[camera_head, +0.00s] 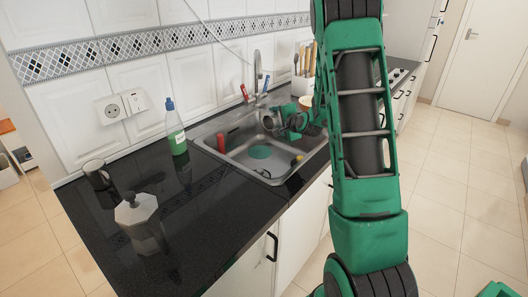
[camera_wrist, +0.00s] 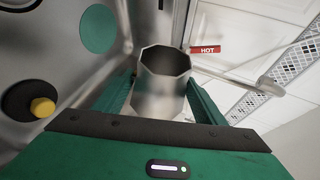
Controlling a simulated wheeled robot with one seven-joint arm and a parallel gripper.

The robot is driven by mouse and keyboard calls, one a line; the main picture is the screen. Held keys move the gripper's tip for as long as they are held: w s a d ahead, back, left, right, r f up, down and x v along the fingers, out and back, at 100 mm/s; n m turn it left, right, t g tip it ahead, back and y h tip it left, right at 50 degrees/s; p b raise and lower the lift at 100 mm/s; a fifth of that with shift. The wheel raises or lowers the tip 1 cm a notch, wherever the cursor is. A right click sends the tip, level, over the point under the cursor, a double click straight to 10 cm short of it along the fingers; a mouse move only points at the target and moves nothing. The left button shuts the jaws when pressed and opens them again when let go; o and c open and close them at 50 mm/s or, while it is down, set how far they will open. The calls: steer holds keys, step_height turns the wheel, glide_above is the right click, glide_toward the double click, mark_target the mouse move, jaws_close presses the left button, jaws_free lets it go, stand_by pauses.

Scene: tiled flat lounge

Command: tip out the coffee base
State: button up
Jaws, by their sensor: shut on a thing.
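The coffee base (camera_wrist: 160,88) is a grey metal, eight-sided, open-topped vessel in the wrist view. My gripper (camera_wrist: 162,95) is shut on it, with one green finger on each side. Its rim and part of its inner wall show; its bottom is hidden, and I cannot tell what is in it. In the head view my gripper (camera_head: 285,124) is over the back right part of the steel sink (camera_head: 236,152).
A metal coffee pot part with a lid (camera_head: 138,215), a dark mug (camera_head: 96,174) and a green soap bottle (camera_head: 175,128) stand on the black counter (camera_head: 196,215). The tap (camera_head: 258,78) rises behind the sink.

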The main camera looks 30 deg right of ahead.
mark_target(272, 115)
steer(key=shift+s+a+r+n+t+h+p, duration=0.15)
steer(key=shift+a+r+n+t+h+p, duration=0.15)
steer(key=shift+a+r+n+t+h, duration=0.35)
steer(key=shift+s+a+r+n+t+h+p, duration=0.1)
steer(key=shift+a+r+n+t+h+p, duration=0.25)
steer(key=shift+n, duration=0.6)
stand_by(1.6)
steer(key=shift+s+a+r+n+t+h, duration=0.2)
steer(key=shift+a+n+t+h, duration=0.35)
steer(key=shift+n, duration=0.55)
stand_by(0.8)
steer(key=shift+s+a+r+n+t+h+b, duration=0.15)
steer(key=shift+a+n+t+b, duration=0.1)
steer(key=shift+a+n+t, duration=0.25)
steer(key=shift+w+a+n+t+h+b, duration=0.15)
steer(key=shift+n+t+b, duration=0.1)
steer(key=shift+n, duration=0.45)
stand_by(0.6)
steer(key=shift+s+a+r+n+t+b, duration=0.15)
steer(key=shift+a+r+n+t, duration=0.05)
steer(key=shift+r+n, duration=0.2)
steer(key=shift+s+a+r+n+t+b, duration=0.15)
steer(key=shift+r+n+t, duration=0.1)
steer(key=shift+n, duration=0.15)
